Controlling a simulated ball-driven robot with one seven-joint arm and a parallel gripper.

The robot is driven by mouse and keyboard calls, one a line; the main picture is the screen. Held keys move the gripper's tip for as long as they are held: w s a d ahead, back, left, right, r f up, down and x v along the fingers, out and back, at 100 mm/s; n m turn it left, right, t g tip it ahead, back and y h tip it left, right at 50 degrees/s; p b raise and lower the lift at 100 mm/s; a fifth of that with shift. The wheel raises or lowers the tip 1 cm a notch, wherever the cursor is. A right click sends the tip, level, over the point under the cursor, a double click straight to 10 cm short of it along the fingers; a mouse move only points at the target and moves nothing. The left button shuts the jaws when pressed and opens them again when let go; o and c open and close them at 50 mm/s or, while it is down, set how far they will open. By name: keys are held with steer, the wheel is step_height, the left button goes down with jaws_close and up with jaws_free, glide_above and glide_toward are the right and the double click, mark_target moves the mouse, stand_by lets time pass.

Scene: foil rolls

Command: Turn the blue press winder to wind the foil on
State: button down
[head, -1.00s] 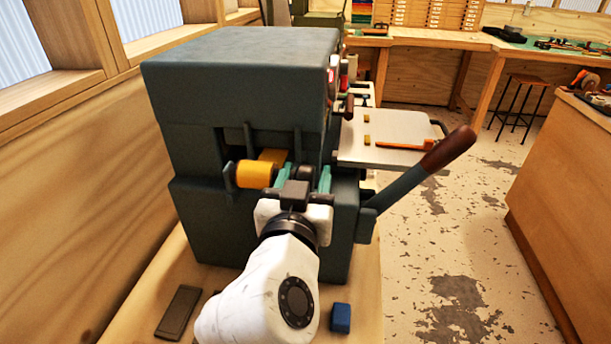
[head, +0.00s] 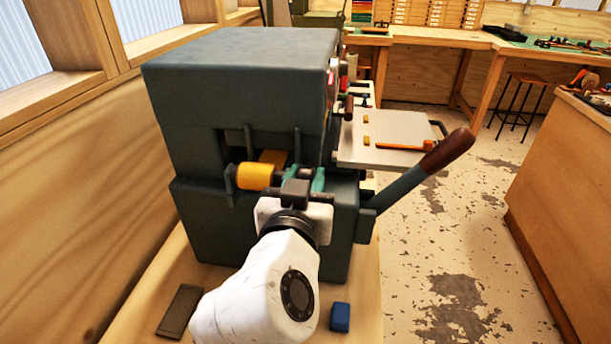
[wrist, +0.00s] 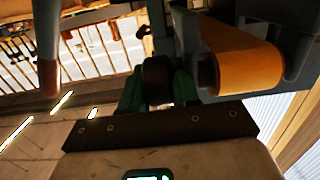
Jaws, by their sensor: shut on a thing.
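The blue-grey press (head: 250,90) stands on the bench. A gold foil roll (head: 255,177) is mounted on its front, with a gold strip (head: 272,157) running back into the press. In the wrist view the foil roll (wrist: 242,58) is at upper right, and a dark round winder knob (wrist: 157,82) sits at its left, in line with it. My gripper (head: 311,177) is at the knob, right of the roll. Its teal fingers (wrist: 157,92) are shut on the knob from both sides. In the head view my gripper mostly hides the knob.
A lever with a brown grip (head: 445,153) sticks out at the press's right, close to my arm. A pale tray (head: 385,150) lies behind it. A blue block (head: 340,317) and a dark flat block (head: 180,311) lie on the bench.

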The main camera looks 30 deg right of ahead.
steer(key=r+g+y+p, duration=0.1)
steer(key=p, duration=0.1)
steer(key=shift+g+p, duration=0.35)
steer(key=shift+g, duration=0.05)
steer(key=g+y+p, duration=0.2)
steer(key=p, duration=0.1)
steer(key=shift+p, duration=0.3)
steer(key=g+y+p, duration=0.2)
steer(key=g+p, duration=0.1)
steer(key=p, duration=0.1)
steer(key=shift+w+f+p, duration=0.1)
steer(key=shift+p, duration=0.25)
steer(key=shift+f+g+y+p, duration=0.2)
steer(key=shift+g+y+p, duration=0.25)
steer(key=shift+p, duration=0.25)
steer(key=shift+f+g, duration=0.1)
steer(key=shift+g, duration=0.15)
steer(key=c, duration=0.9)
jaws_free()
